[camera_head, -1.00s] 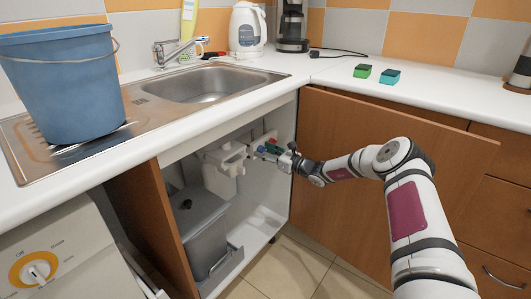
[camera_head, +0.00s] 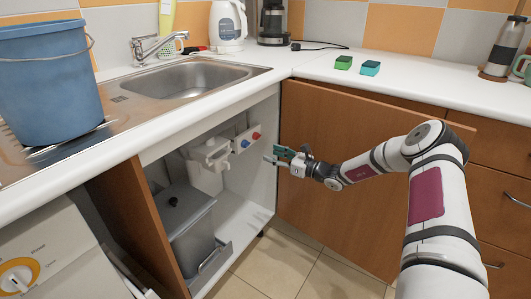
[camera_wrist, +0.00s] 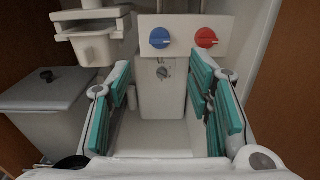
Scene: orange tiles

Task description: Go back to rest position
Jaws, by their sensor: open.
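My gripper (camera_head: 281,158) is in front of the open cupboard under the sink in the head view. Its teal-padded fingers are apart and empty in the wrist view (camera_wrist: 168,105). Beyond them, inside the cupboard, is a white panel with a blue knob (camera_wrist: 160,38) and a red knob (camera_wrist: 206,38). The knobs also show in the head view, the blue one (camera_head: 245,143) left of the red one (camera_head: 256,135). The gripper is apart from both knobs.
The open brown cupboard door (camera_head: 330,170) stands right beside and behind my arm. A grey bin (camera_head: 187,225) and a white siphon (camera_head: 207,165) are inside the cupboard. A blue bucket (camera_head: 50,85) is on the sink's drainer. The tiled floor (camera_head: 290,270) in front is clear.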

